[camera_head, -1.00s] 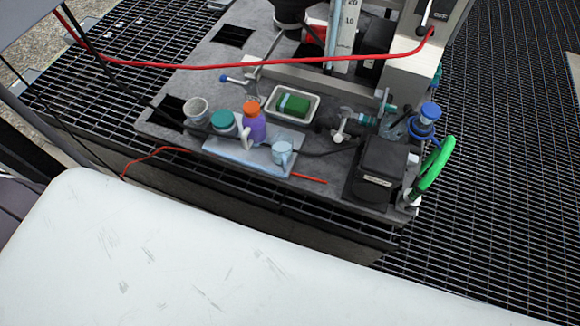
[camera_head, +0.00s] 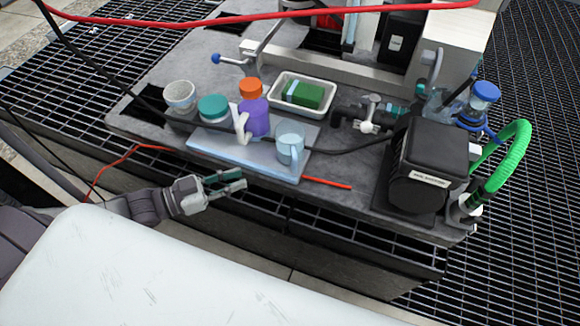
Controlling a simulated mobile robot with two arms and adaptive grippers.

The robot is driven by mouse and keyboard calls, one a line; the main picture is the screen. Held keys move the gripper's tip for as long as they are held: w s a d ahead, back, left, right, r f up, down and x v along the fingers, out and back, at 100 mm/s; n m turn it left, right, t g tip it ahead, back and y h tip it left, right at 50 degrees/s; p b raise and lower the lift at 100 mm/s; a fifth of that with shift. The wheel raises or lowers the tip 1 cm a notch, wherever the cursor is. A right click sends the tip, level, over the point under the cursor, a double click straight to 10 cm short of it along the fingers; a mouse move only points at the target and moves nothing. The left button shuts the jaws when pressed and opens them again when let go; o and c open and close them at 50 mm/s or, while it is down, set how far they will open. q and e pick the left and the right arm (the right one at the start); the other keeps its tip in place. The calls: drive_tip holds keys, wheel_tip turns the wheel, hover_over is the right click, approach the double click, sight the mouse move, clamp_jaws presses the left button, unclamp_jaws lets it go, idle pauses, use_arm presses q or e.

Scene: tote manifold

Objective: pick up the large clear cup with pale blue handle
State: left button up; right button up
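The large clear cup with the pale blue handle (camera_head: 290,141) stands upright on a pale blue-grey tray (camera_head: 228,153), near the tray's right end. Its handle faces the front. My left gripper (camera_head: 240,181) is in front of the tray and to the left of the cup, low near the platform's front edge. Its two fingers point right and stand apart, with nothing between them. It does not touch the cup. My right gripper is not in view.
A white bin (camera_head: 325,98) lies behind, a black box (camera_head: 432,155) right. A red cord (camera_head: 328,184) lies in front.

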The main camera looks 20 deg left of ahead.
sight(295, 172)
use_arm(q)
drive_tip(key=w+d+r+b, duration=0.1)
drive_tip(key=w+d, duration=0.1)
drive_tip(key=d, duration=0.2)
drive_tip(key=w+d+h+b, duration=0.1)
drive_tip(key=w+d, duration=0.2)
drive_tip(key=d, duration=0.1)
drive_tip(key=w+d+r+m+h+b, duration=0.1)
drive_tip(key=w+d, duration=0.1)
drive_tip(key=d, duration=0.2)
drive_tip(key=shift+w+d+r+g, duration=0.2)
drive_tip(key=shift+w+r+g, duration=0.05)
drive_tip(key=shift+r+g, duration=0.05)
clamp_jaws()
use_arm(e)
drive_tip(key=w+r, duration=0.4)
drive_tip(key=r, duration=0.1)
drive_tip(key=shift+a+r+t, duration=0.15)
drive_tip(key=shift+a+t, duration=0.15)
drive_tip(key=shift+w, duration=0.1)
